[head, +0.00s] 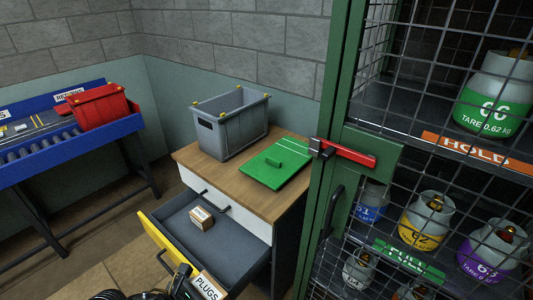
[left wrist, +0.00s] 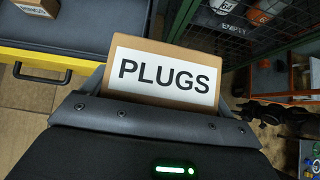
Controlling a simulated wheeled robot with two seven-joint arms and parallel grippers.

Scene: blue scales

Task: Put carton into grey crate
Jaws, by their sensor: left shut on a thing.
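A brown carton (head: 207,287) with a white PLUGS label is at the bottom of the head view, in front of the open drawer. My left gripper (head: 190,283) is shut on it. The left wrist view shows the carton (left wrist: 165,78) between the fingers, label facing the camera. The grey crate (head: 232,136) stands upright on the wooden cabinet top, beyond the drawer; it looks empty, though its floor is partly hidden. Another small carton (head: 202,219) with a label lies in the drawer. My right gripper is not identifiable in either view.
The drawer (head: 228,242) with a yellow front (head: 155,253) stands open. A green board (head: 276,165) lies right of the crate on the cabinet top (head: 235,182). A green mesh cage (head: 330,150) with gas cylinders stands right. A red bin (head: 100,107) sits on a blue conveyor at left.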

